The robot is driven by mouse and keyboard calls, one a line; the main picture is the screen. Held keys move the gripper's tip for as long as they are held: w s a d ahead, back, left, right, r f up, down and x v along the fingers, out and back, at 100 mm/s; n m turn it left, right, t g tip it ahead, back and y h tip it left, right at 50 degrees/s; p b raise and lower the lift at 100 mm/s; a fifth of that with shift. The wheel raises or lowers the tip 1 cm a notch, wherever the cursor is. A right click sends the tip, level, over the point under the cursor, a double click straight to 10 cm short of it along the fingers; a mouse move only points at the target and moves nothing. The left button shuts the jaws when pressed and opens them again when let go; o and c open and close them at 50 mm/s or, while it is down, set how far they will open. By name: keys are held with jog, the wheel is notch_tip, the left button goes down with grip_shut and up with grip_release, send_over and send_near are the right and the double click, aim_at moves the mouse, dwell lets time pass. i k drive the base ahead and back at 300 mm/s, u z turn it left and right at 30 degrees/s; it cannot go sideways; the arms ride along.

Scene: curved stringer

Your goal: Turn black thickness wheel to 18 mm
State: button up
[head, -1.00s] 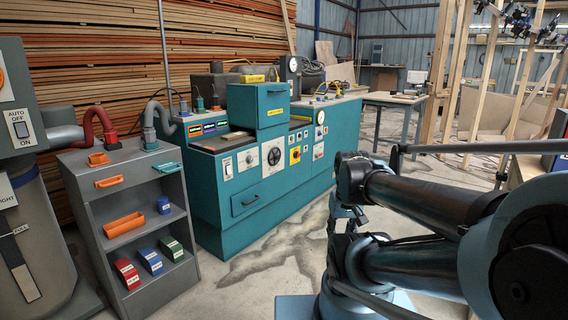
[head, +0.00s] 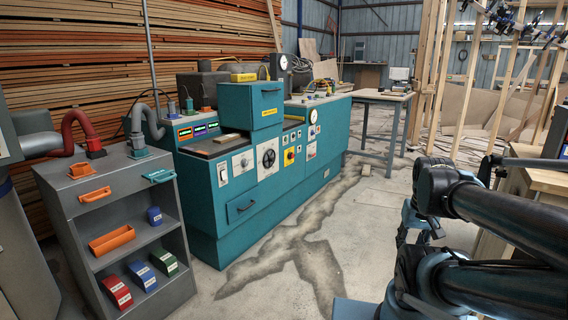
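The black thickness wheel (head: 269,159) is a round handwheel on a white plate on the front of the teal planer machine (head: 240,217). It is at mid-height, below the raised teal housing. Its scale and setting are too small to read. My arm (head: 470,215) shows at the right, well apart from the machine. My gripper cannot be made out in this view.
A grey shelf cart (head: 84,242) with orange trays and coloured boxes stands left of the machine. A workbench (head: 382,97) stands behind it at the right. Wooden studs (head: 470,70) rise at the right. The stained concrete floor (head: 300,262) before the machine is clear.

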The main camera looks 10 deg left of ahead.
aim_at(269, 158)
jog(key=z, duration=0.05)
jog(key=i, duration=1)
jog(key=u, duration=0.05)
